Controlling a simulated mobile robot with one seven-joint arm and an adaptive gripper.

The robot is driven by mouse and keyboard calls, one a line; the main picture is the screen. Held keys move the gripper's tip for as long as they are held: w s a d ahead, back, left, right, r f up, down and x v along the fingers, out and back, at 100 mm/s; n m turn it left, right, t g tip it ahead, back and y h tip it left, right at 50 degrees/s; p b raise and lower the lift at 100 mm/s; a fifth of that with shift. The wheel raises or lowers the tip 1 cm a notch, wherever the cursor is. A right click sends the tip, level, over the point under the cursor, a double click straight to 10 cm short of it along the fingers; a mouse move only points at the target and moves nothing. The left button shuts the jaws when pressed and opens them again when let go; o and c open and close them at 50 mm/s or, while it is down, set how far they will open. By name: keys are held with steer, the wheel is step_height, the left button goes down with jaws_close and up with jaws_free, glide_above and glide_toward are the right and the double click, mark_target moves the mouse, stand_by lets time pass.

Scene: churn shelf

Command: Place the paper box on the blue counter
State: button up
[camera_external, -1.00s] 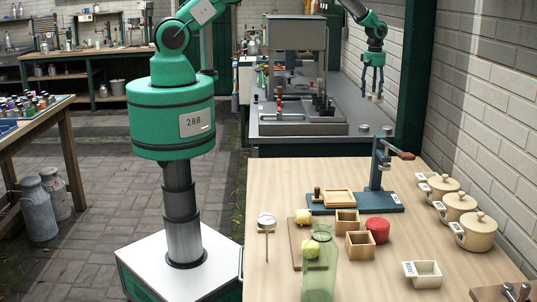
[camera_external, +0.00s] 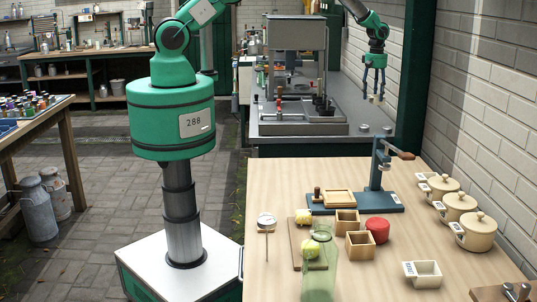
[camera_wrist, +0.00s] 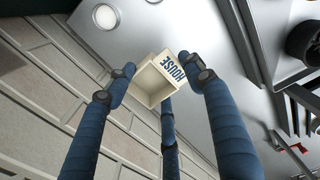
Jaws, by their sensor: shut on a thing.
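My gripper (camera_external: 374,97) has blue segmented fingers and hangs over the grey metal counter (camera_external: 352,112) at the back right. In the wrist view the fingers of my gripper (camera_wrist: 155,82) are around a small cream open box (camera_wrist: 152,84) with "HOUSE" lettered on one side, and are shut on it. The box looks tilted in that view. In the external view it is too small to make out clearly. No counter that is plainly blue shows; the counter under my gripper looks grey.
A wooden table (camera_external: 276,185) in front holds a blue press stand (camera_external: 380,205), wooden boxes, a red round container (camera_external: 377,230), lidded cream pots (camera_external: 459,205) and a green glass jar (camera_external: 319,270). A metal machine (camera_external: 298,75) stands left on the counter. A brick wall is at right.

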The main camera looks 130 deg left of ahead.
steer(key=w+d+f+b, duration=0.1)
steer(key=w+d+f, duration=0.1)
steer(key=w+d, duration=0.65)
steer(key=w+d+f+b, duration=0.1)
steer(key=w+d, duration=0.5)
steer(key=d, duration=0.5)
steer(key=w+d+f+b, duration=0.1)
steer(key=w+d, duration=0.2)
steer(key=d, duration=0.9)
steer(key=w+d+f+m+b, duration=0.1)
steer(key=w+d, duration=0.3)
steer(key=d, duration=0.8)
steer(key=shift+f, duration=0.7)
steer(key=shift+w, duration=0.1)
steer(key=w+a, duration=0.2)
steer(key=w, duration=0.2)
steer(key=w+a+f, duration=0.1)
steer(key=w+a, duration=0.1)
steer(key=w, duration=0.3)
steer(key=w+a+p, duration=0.1)
steer(key=w+a, duration=0.2)
steer(key=w, duration=0.2)
steer(key=shift+f, duration=0.25)
steer(key=shift+f, duration=1.75)
steer(key=shift+f, duration=0.15)
